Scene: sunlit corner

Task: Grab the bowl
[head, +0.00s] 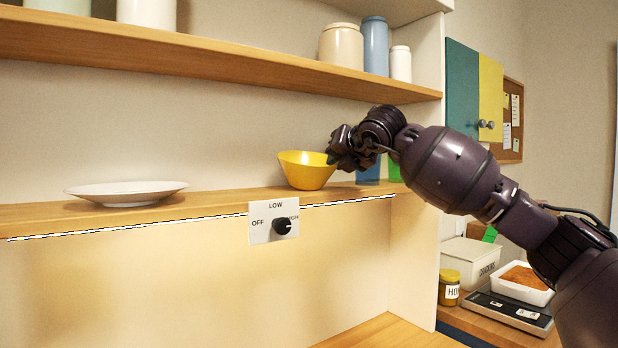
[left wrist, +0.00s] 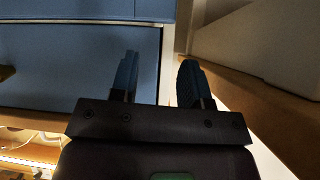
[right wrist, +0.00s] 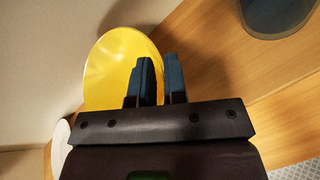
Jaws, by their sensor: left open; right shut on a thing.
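The yellow bowl (head: 305,172) stands upright on the lower wooden shelf in the head view. My right gripper (head: 338,157) reaches in from the right and is shut on the bowl's right rim. In the right wrist view the bowl (right wrist: 112,62) lies at the left, and the fingers (right wrist: 160,78) close together over its edge. My left gripper is outside the head view. In the left wrist view its two fingers (left wrist: 158,80) are apart with nothing between them.
A white plate (head: 126,192) sits left on the same lower shelf (head: 210,203). A knob panel (head: 273,222) is fixed to the shelf's front edge. Several canisters (head: 341,46) stand on the upper shelf (head: 230,70). A blue thing (head: 369,172) is behind my right arm.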

